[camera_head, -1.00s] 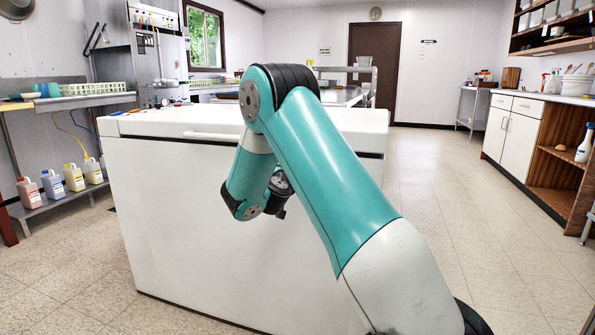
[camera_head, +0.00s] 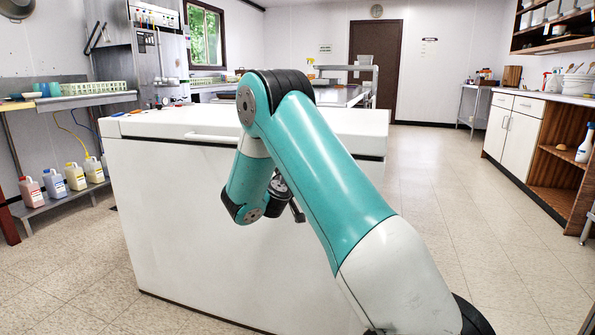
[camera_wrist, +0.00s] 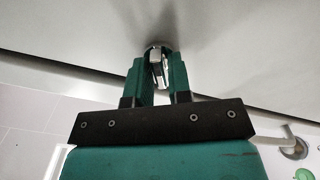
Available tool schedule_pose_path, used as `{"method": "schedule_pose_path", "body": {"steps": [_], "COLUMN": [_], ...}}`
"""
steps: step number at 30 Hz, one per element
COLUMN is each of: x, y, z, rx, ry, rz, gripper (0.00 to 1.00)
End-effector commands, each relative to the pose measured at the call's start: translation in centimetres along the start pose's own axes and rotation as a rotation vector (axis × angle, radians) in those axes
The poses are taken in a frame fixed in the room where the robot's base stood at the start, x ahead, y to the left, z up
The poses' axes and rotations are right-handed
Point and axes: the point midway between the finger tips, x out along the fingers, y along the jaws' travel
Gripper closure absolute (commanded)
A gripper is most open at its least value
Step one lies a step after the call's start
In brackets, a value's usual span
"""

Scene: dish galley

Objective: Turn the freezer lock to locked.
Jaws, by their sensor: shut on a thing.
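The freezer (camera_head: 165,205) is a white chest standing straight ahead in the head view, its lid shut. Its front face also fills much of the wrist view (camera_wrist: 75,30). The lock (camera_wrist: 157,53) is a small shiny metal piece on that face, at the upper middle of the wrist view. My gripper (camera_wrist: 158,75) has its two green fingers closed around the lock's turning part, one on each side. The fingers partly cover the lock, and I cannot read its position. In the head view my arm hides both the lock and the fingertips.
A white handle (camera_head: 212,138) runs along the freezer lid's front edge. Several bottles stand on a low shelf (camera_head: 50,203) at left. A cabinet (camera_head: 512,135) stands at right. Tiled floor (camera_head: 450,215) is clear between freezer and cabinet.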

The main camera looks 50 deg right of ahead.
Motion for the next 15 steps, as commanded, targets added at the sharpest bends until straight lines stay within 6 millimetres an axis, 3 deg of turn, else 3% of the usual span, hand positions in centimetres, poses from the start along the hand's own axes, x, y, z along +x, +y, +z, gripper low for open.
{"method": "schedule_pose_path", "body": {"steps": [15], "x": [0.02], "y": [-0.04], "z": [-0.36], "rx": [-0.489], "ry": [0.002], "rz": [0.0], "gripper": [1.0]}}
